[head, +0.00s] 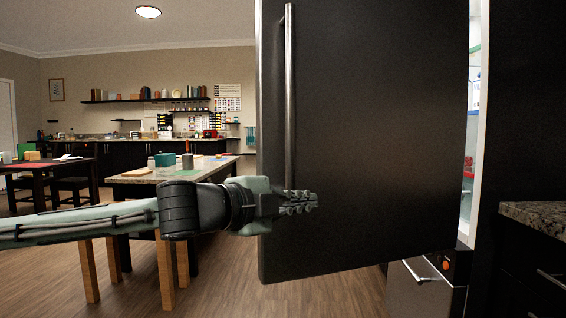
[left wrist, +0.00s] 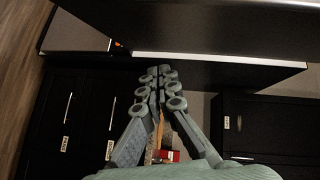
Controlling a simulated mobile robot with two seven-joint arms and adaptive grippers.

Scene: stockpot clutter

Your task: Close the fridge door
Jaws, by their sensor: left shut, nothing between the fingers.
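The black fridge door (head: 385,130) stands open in the head view, swung out toward me, with its long vertical metal handle (head: 289,95) near its left edge. The lit white fridge interior (head: 473,130) shows in a narrow gap right of the door. My left gripper (head: 314,202) is shut and empty, in front of the door's lower left part by the handle's lower end. Whether it touches the door cannot be told. In the left wrist view the gripper's fingertips (left wrist: 161,72) are together, with a dark panel beyond them. My right gripper is not in view.
A lower drawer with a metal handle (head: 425,272) is below the fridge. A granite-topped counter (head: 535,214) stands close on the right. A table (head: 150,178) with several items is behind my left arm. Wooden floor (head: 325,294) is bare below the door.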

